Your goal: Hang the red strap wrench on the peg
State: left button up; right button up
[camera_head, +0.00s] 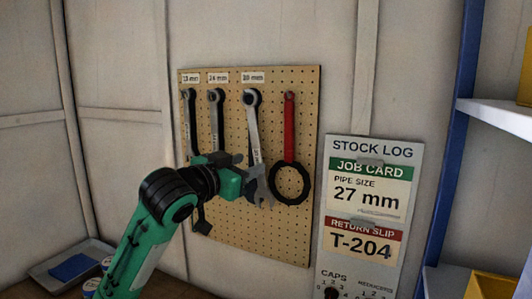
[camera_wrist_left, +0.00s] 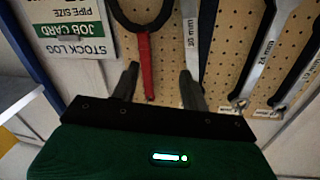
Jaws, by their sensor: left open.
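The red strap wrench (camera_head: 289,130) hangs upright on the pegboard, its red handle up and its black loop (camera_head: 290,202) down. The handle's top end is at a peg, which is too small to make out. My left gripper (camera_head: 243,178) is in front of the board, left of the black loop; its fingers are partly hidden there. In the upside-down left wrist view, the open fingers (camera_wrist_left: 160,74) are empty. The strap wrench's red handle (camera_wrist_left: 146,66) shows beyond them, between the fingertips and nearer the left one. No contact is visible. My right gripper is not in view.
Several grey wrenches (camera_head: 252,115) hang left of the strap wrench on the pegboard (camera_head: 307,90), under size labels. A stock log board (camera_head: 335,180) is to the right. A blue-posted shelf (camera_head: 495,113) stands at far right. A grey tray (camera_head: 50,278) lies at lower left.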

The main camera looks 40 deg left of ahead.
aim_at(289, 150)
pick_arm(q)
jog(key=w+p, duration=0.1)
jog(key=w, duration=0.2)
jog(key=w+a+p, duration=0.1)
jog(key=w+p, duration=0.1)
jog(key=w, duration=0.2)
jog(key=w+p, duration=0.1)
jog(key=w, duration=0.2)
jog(key=shift+w+a, duration=0.2)
jog(key=shift+a, duration=0.15)
jog(key=shift+w+f, duration=0.1)
jog(key=shift+w, duration=0.3)
jog(key=shift+c, duration=0.2)
jog(key=shift+s, duration=0.15)
grip_shut()
jog(key=shift+o, duration=0.2)
grip_release()
jog(key=shift+a, duration=0.2)
jog(key=shift+d, duration=0.1)
